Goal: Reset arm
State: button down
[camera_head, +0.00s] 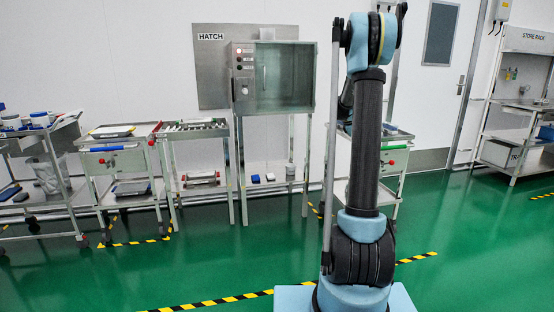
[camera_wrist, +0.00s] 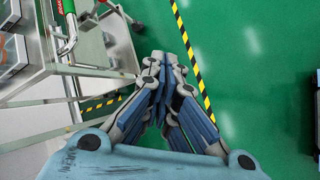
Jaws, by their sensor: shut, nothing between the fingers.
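My gripper (camera_wrist: 163,62) shows in the wrist view with its blue-grey fingers together at the tips and nothing between them. It points down toward the green floor, beside a metal cart (camera_wrist: 85,68). In the head view my arm stands upright right of centre on its pale blue base. My gripper cannot be made out in that view.
A metal cabinet with a glass door (camera_head: 280,78) stands on legs before a wall panel marked HATCH (camera_head: 211,60). Carts (camera_head: 125,163) and a roller stand (camera_head: 196,128) are to its left. A store rack (camera_head: 517,100) is at right. Green floor in front is open.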

jog(key=s+a+r+m+y, duration=0.15)
jog(key=s+a, duration=0.25)
jog(key=s, duration=0.5)
jog(key=s+a+r+m+y, duration=0.1)
jog(key=s+a+m, duration=0.25)
jog(key=s, duration=0.55)
jog(key=s+a+r+m+y, duration=0.1)
jog(key=s+a, duration=0.4)
jog(key=s, duration=0.4)
jog(key=s+a+f+m+y, duration=0.1)
jog(key=s+a+f+m, duration=0.1)
jog(key=s, duration=0.6)
jog(key=s+a+f+m+y, duration=0.1)
jog(key=s+a+f+m, duration=0.1)
jog(key=s+a+f, duration=0.2)
jog(key=s+a+f+m+y, duration=0.1)
jog(key=s+a+f+m, duration=0.2)
jog(key=s+f, duration=0.4)
jog(key=s+a, duration=0.1)
jog(key=s, duration=0.5)
jog(key=shift+f+g, duration=0.2)
jog(key=shift+g, duration=0.1)
